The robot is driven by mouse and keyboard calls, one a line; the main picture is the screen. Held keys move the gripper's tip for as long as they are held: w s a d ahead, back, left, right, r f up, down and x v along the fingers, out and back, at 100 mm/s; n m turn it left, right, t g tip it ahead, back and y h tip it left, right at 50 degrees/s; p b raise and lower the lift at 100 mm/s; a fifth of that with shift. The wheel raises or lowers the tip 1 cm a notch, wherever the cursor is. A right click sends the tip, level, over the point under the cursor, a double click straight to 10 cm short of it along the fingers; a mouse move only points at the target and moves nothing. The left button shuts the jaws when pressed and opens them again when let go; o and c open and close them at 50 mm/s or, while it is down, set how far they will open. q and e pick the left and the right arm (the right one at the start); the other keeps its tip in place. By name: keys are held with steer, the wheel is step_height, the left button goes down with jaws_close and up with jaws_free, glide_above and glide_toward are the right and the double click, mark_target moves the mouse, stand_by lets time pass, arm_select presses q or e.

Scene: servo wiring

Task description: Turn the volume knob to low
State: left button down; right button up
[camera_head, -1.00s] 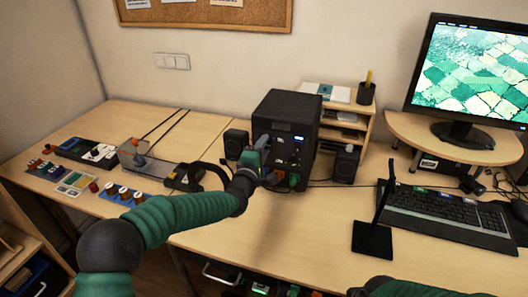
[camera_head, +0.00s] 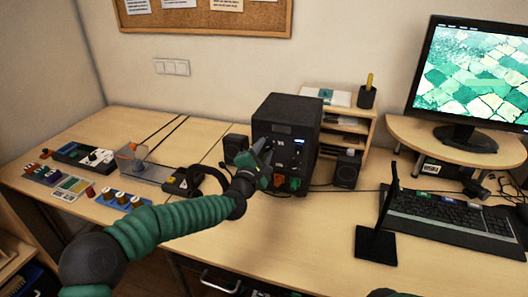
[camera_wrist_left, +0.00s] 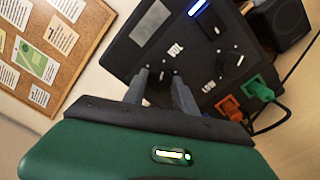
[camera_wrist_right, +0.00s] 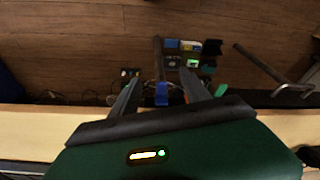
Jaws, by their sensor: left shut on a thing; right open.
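The black box (camera_head: 288,110) stands on the desk, its front panel facing me. In the left wrist view a black knob (camera_wrist_left: 159,84) sits below the "VOL" label, between my left gripper's (camera_wrist_left: 160,92) two fingers. The fingers are shut on it and partly hide it. A "LOW" label (camera_wrist_left: 208,86) shows to the right of that knob. In the head view my left gripper (camera_head: 267,149) is at the panel and covers part of it. My right gripper (camera_wrist_right: 160,95) is open, with nothing clearly between its fingers, near the desk's front edge.
Another knob (camera_wrist_left: 232,61) is on the panel, with an orange plug (camera_wrist_left: 229,107) and a green plug (camera_wrist_left: 259,88) below. Speakers (camera_head: 347,170) flank the box. A black stand (camera_head: 376,241) and keyboard (camera_head: 452,216) are at right. The desk front is clear.

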arm_select(q)
steer(key=shift+f, duration=0.35)
steer(key=c, duration=1)
jaws_free()
steer(key=shift+a, duration=0.1)
steer(key=shift+r, duration=0.1)
steer(key=shift+r, duration=0.1)
steer(key=p+v, duration=0.1)
steer(key=v, duration=1.5)
steer(key=shift+s+a+p, duration=0.15)
steer(key=shift+s+p, duration=0.2)
